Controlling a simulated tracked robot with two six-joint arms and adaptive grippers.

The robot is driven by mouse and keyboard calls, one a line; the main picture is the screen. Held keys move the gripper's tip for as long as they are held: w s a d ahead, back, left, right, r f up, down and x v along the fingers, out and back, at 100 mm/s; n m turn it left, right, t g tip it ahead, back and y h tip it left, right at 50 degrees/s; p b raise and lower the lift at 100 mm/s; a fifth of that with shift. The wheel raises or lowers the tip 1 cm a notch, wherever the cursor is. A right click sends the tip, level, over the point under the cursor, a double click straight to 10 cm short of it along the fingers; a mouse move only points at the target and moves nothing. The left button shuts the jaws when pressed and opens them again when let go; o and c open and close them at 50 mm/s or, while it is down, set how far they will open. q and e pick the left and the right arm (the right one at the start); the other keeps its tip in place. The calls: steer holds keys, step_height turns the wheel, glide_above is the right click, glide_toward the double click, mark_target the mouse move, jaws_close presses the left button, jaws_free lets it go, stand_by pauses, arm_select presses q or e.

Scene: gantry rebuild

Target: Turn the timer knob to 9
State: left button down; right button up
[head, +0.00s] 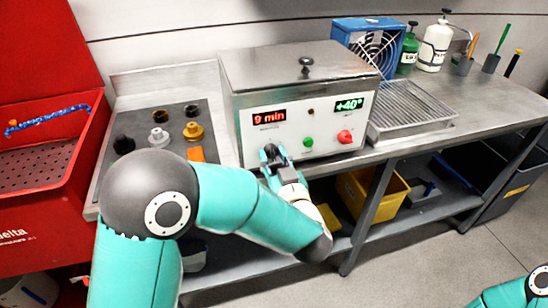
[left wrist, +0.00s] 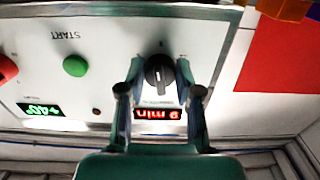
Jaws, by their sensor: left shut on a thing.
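The timer knob (left wrist: 159,75) is black and round with a white pointer line. It sits on the white front panel of the steel box (head: 305,125), below a red display (head: 269,117) that reads "9 min". My left gripper (head: 273,155) is at the panel and shut on the knob. In the left wrist view, which is upside down, its two fingers stand on either side of the knob. In the head view the fingers partly hide the knob. My right gripper is out of view; only part of my right arm shows at the bottom right.
A green START button (head: 308,142), a red knob (head: 345,136) and a green "+40°" display (head: 349,104) share the panel. Left is a plate with several small knobs and caps (head: 159,137). Right is a wire rack (head: 410,106); a blue fan (head: 369,40) stands behind.

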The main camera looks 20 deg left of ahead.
arm_select(q)
steer(key=shift+r+m+p, duration=0.1)
steer(key=shift+m+p, duration=0.3)
steer(key=shift+m, duration=0.5)
steer(key=c, duration=0.8)
jaws_free()
steer(key=shift+d, duration=0.1)
steer(key=v, duration=1.2)
steer(key=shift+w+f, duration=0.1)
steer(key=shift+f, duration=0.15)
